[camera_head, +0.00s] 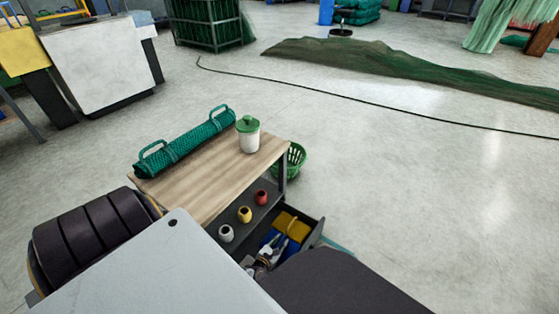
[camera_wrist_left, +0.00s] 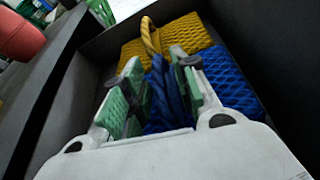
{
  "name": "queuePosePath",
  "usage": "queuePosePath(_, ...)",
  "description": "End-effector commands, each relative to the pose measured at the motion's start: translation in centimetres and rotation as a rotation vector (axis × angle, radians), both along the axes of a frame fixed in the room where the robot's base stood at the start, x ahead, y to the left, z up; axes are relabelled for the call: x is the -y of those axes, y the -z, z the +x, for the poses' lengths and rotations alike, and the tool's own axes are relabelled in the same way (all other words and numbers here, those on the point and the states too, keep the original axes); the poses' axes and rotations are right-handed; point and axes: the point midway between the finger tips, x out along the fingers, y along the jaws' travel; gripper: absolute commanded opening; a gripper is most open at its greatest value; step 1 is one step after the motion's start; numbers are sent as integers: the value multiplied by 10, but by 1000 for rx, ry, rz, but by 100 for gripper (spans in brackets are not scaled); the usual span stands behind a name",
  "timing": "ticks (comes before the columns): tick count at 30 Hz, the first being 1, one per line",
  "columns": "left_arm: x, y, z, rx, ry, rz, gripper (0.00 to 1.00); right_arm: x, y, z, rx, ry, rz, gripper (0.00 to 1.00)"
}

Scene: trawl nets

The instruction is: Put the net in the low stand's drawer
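The low stand (camera_head: 205,175) has a wood top and an open dark drawer (camera_head: 318,232). Yellow netting (camera_head: 291,226) and blue netting lie in the drawer; the wrist view shows the yellow part (camera_wrist_left: 195,30) behind the blue part (camera_wrist_left: 232,88). A yellow and blue loop handle (camera_wrist_left: 150,38) rises from it. My left gripper (camera_head: 275,246) is down in the drawer. In the wrist view its green-padded fingers (camera_wrist_left: 160,68) stand apart on either side of the loop's blue part; contact is unclear. My right gripper is not in view.
A green rolled net (camera_head: 187,142) with two handles and a green-lidded white jar (camera_head: 248,135) are on the stand's top. Small pots, including a red one (camera_head: 261,197), stand on the shelf beside the drawer. A green basket (camera_head: 295,160) sits behind. Floor to the right is clear.

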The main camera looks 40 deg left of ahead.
Motion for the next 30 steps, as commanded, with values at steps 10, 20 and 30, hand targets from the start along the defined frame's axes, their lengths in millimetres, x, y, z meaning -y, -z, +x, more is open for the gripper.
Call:
queuePosePath(10, 0, -1, 0, 2, -1, 0, 33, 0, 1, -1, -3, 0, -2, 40)
queuePosePath(20, 2, -8, -14, 1, -1, 0, 33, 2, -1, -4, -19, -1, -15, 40)
queuePosePath(30, 10, -22, -49, 0, 0, -1, 33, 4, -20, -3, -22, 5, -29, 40)
